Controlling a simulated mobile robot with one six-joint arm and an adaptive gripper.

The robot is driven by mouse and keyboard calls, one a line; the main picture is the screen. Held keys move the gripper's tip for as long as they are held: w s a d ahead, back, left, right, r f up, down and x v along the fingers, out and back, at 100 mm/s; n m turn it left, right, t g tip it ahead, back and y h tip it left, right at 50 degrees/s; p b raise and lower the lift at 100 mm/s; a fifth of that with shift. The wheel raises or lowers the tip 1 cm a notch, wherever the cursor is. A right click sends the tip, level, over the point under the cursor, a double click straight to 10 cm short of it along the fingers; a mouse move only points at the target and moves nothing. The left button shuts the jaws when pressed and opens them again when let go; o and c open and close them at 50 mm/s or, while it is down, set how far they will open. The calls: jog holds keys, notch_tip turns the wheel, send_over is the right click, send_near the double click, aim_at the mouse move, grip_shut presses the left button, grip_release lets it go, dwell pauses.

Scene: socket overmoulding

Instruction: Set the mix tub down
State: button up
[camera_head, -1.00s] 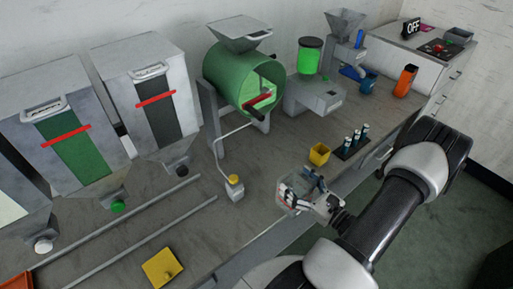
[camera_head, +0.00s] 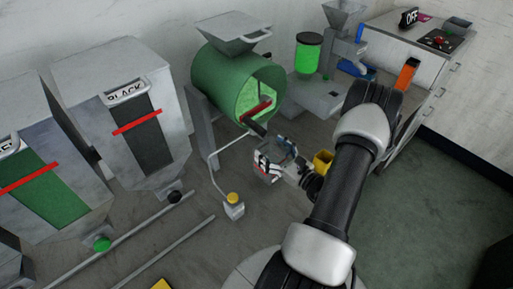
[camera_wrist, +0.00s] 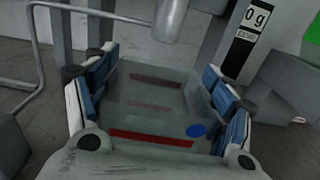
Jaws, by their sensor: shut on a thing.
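The mix tub (camera_wrist: 155,95) is a clear, see-through tub with red bars and a blue dot. My gripper (camera_wrist: 158,100) is shut on it, with blue-and-white finger pads on its left and right sides. In the head view, my gripper (camera_head: 275,162) holds the tub in front of and below the green drum mixer (camera_head: 225,88). The tub's outline is small and partly hidden by the fingers there. I cannot tell whether its bottom touches the bench. In the wrist view, a grey cylindrical part (camera_wrist: 169,18) is just beyond the tub.
A box with a yellow button (camera_head: 233,208) stands left of my gripper. A yellow container (camera_head: 322,160) is close on the right, partly behind my arm. A display reading 0 g (camera_wrist: 258,20) is beyond the tub. Hoppers (camera_head: 115,125) stand to the left.

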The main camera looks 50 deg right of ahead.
aim_at(262, 149)
jog(key=w, duration=0.5)
jog(key=w+b, duration=0.1)
jog(key=w, duration=0.1)
jog(key=shift+w+d, duration=0.15)
jog(key=shift+d, duration=0.25)
jog(key=shift+f+b, duration=0.7)
jog(key=shift+f, duration=1.05)
jog(key=shift+f, duration=0.2)
jog(key=o, duration=1.5)
jog(key=shift+r, duration=0.2)
jog(key=shift+s, duration=0.35)
jog(key=s+a+p, duration=0.1)
jog(key=s+p, duration=0.1)
jog(key=s, duration=0.9)
jog(key=shift+s+a, duration=0.15)
jog(key=shift+a, duration=0.05)
